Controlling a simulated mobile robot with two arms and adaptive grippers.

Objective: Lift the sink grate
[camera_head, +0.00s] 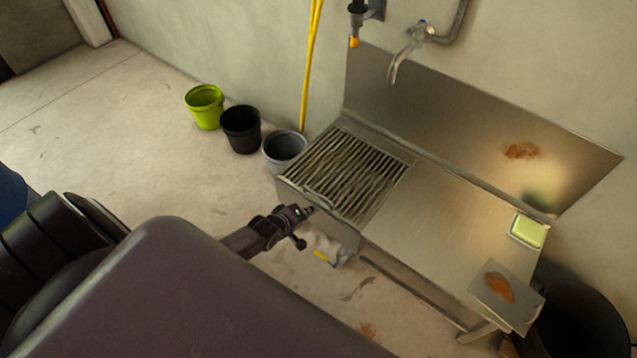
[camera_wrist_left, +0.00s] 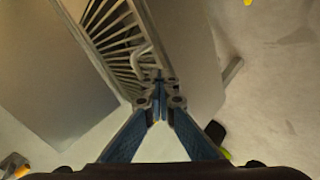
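The sink grate (camera_head: 350,172) is a rectangle of parallel metal bars lying level in the left end of the steel sink unit (camera_head: 432,222). My left gripper (camera_head: 308,210) is at the sink's front left edge, beside the near side of the grate. In the left wrist view, the grate bars (camera_wrist_left: 113,30) show beyond the fingers, with a pale curved piece (camera_wrist_left: 147,52) near them. The left fingertips (camera_wrist_left: 159,88) come together, and I see nothing held between them. Whether they touch the sink edge is unclear. My right gripper is not in view.
A green bucket (camera_head: 204,107), a black bucket (camera_head: 241,129) and a grey bucket (camera_head: 285,150) stand left of the sink. A tap (camera_head: 405,52) hangs above it. A green sponge (camera_head: 528,231) lies at the right end.

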